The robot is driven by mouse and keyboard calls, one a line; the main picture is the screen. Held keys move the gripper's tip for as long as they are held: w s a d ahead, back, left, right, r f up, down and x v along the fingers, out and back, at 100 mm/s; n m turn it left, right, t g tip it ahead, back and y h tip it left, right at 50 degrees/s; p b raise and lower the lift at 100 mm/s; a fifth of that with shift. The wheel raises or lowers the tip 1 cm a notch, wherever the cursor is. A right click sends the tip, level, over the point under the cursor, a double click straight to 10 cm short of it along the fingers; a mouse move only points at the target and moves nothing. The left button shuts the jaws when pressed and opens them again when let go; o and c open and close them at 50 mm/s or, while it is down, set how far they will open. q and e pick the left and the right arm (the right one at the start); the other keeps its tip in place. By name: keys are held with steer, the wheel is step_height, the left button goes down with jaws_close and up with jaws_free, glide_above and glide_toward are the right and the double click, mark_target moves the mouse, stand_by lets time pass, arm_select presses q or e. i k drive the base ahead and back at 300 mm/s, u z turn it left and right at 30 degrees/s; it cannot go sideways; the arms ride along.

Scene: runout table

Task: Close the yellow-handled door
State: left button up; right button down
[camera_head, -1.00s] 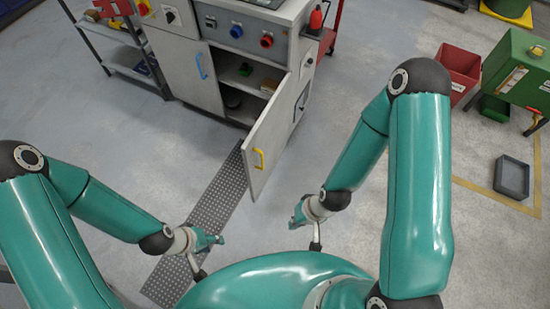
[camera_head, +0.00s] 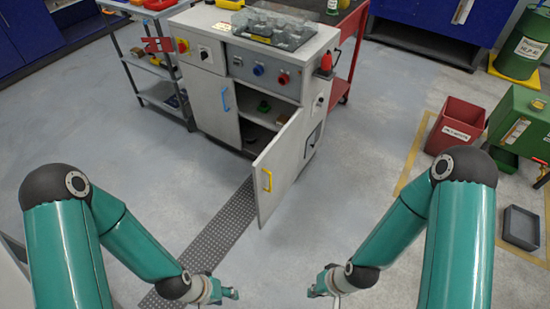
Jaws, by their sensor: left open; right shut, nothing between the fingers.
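The yellow-handled door (camera_head: 283,160) stands swung open from the right side of the grey cabinet (camera_head: 210,75), showing shelves inside. Its yellow handle (camera_head: 267,180) is on the door's near, left edge. My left gripper (camera_head: 232,293) is low in the view, left of and nearer than the door, open and empty. My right gripper (camera_head: 313,291) is low in the view, right of and nearer than the door, shut with nothing in it. Both are apart from the door.
The neighbouring door with a blue handle (camera_head: 224,99) is shut. A perforated strip (camera_head: 215,232) lies on the floor by the open door. A shelf rack (camera_head: 160,92) stands left of the cabinet. A red bin (camera_head: 455,128) and a grey tray (camera_head: 521,227) are at the right. Floor around the door is clear.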

mark_target(274, 171)
steer(key=z, duration=0.1)
steer(key=i, duration=1)
steer(key=u, duration=0.1)
